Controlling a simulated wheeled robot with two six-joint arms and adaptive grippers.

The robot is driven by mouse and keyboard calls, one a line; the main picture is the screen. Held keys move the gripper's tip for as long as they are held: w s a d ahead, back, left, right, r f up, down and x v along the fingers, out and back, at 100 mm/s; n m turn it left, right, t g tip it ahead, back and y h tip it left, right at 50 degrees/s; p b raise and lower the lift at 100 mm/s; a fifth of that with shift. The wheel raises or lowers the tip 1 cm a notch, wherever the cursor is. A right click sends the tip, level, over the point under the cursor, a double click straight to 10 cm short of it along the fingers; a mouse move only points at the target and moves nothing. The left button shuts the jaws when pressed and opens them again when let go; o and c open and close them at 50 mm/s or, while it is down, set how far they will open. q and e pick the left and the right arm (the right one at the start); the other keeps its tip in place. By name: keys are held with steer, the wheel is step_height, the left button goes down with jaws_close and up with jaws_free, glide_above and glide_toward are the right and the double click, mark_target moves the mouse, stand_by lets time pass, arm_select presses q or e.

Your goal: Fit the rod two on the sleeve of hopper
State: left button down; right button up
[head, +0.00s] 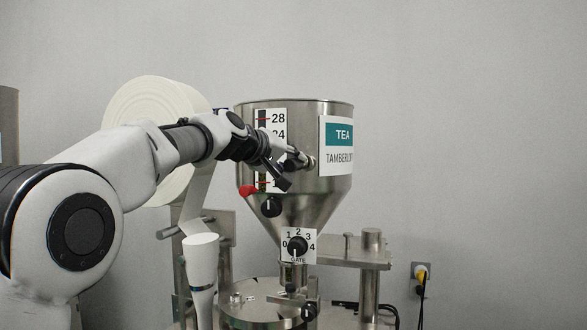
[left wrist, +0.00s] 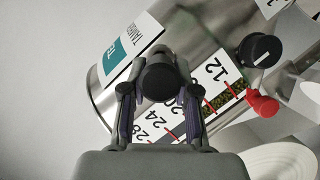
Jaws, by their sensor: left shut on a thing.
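The hopper (head: 318,195) is a steel cone-bottomed vessel with a TEA label and a numbered scale; its wall also shows in the left wrist view (left wrist: 105,105). My left gripper (head: 285,166) is at the front of the hopper, between scale and label. In the left wrist view my left gripper (left wrist: 157,92) is shut on a dark round-ended piece (left wrist: 160,78), seemingly the rod. A small metal part (head: 311,162), perhaps the sleeve, shows just right of the fingers. Whether the rod sits in the sleeve is hidden by gripper and rod end. My right gripper is not in view.
A red knob (head: 249,190) and a black knob (head: 271,206) stick out below the gripper. A gate dial (head: 298,245) is lower on the neck. A white paper roll (head: 150,105) is behind my arm, and a white cone (head: 201,258) stands below.

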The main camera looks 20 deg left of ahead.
mark_target(286, 162)
arm_select(q)
steer(key=shift+s+a+b, duration=0.1)
steer(key=shift+s+b, duration=1.25)
steer(key=shift+s, duration=1)
steer(key=shift+w, duration=0.15)
steer(key=shift+w, duration=0.2)
steer(key=shift+w+p, duration=0.35)
steer(key=shift+p, duration=0.1)
steer(key=shift+w+p, duration=2.7)
steer(key=shift+w, duration=0.4)
steer(key=shift+w, duration=0.35)
steer(key=shift+w+p, duration=0.3)
steer(key=shift+p, duration=0.1)
steer(key=shift+w+p, duration=0.3)
steer(key=shift+w, duration=0.1)
